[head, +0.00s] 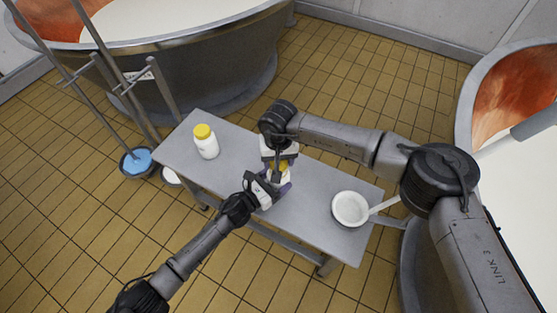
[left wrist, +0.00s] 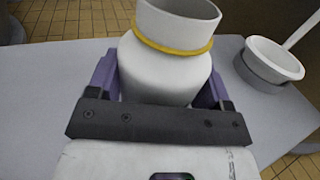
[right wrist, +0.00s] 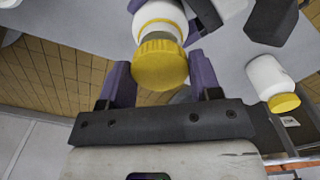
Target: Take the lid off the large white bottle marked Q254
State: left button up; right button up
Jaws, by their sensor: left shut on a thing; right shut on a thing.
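A white bottle (left wrist: 165,70) stands over the metal table, between the purple fingers of my left gripper (head: 274,187), which is shut on its body. Its wide neck has a yellow ring, and its mouth looks open in the left wrist view. My right gripper (head: 281,160) is above it, shut on a yellow lid (right wrist: 160,66). In the right wrist view the lid appears apart from the neck, with a grey band between lid and ring. A second white bottle (head: 206,147) with its yellow lid on stands at the table's left. No marking is readable on either bottle.
A white pan (head: 350,208) with a handle sits on the table's (head: 313,212) right part. Large copper vats stand behind (head: 170,52) and at the right (head: 505,95). A blue-filled bucket (head: 136,161) is on the floor at left. The table between the bottles is free.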

jog(key=shift+r, duration=1.55)
pick_arm(q)
jog(key=o, duration=1.7)
jog(key=shift+o, duration=0.2)
